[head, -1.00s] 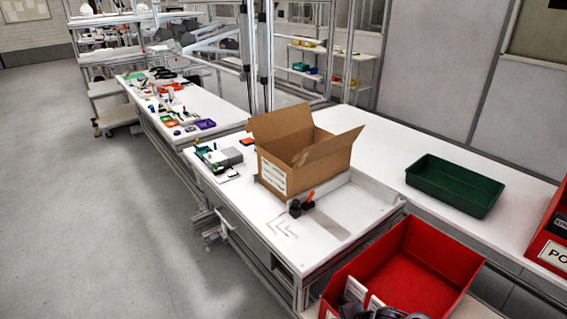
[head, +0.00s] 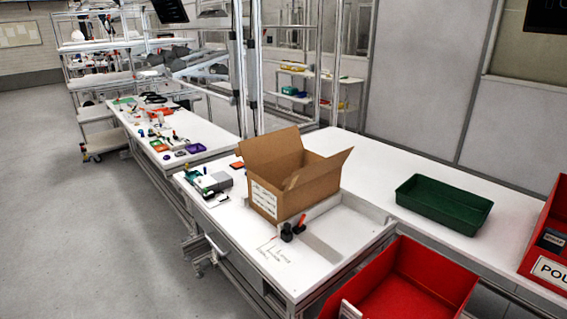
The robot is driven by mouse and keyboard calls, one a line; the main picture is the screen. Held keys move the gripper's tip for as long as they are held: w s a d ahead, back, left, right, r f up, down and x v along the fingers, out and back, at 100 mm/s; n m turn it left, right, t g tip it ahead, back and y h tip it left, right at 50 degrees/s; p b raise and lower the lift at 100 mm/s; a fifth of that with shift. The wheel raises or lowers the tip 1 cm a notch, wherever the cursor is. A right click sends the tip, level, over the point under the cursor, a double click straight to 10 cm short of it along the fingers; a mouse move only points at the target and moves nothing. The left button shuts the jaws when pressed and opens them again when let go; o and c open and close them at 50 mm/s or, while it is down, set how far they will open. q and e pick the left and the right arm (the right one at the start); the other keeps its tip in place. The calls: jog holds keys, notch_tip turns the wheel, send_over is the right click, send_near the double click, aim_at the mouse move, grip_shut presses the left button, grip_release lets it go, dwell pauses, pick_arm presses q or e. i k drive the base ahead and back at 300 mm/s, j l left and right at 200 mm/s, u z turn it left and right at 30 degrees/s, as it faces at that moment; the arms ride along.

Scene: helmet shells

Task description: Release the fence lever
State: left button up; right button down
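The fence lever (head: 299,222) has a red-orange handle on a black clamp body (head: 288,233). It stands on the white table just in front of an open cardboard box (head: 284,190). A light-coloured fence rail (head: 321,208) runs along the box's right side, partly hidden by it. The handle leans up to the right; I cannot tell whether the clamp is locked. Neither of my grippers shows in the head view.
A green tray (head: 438,203) sits on the table at the right. A red bin (head: 405,284) stands in front, and another red bin (head: 548,240) is at the right edge. Small parts and a grey device (head: 213,182) lie left of the box. The table front has drawn lines and free room.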

aim_at(302, 219)
jog(key=i+j+z, duration=0.2)
jog(key=i, duration=0.25)
jog(key=i+j+z, duration=0.15)
jog(key=i+j, duration=0.25)
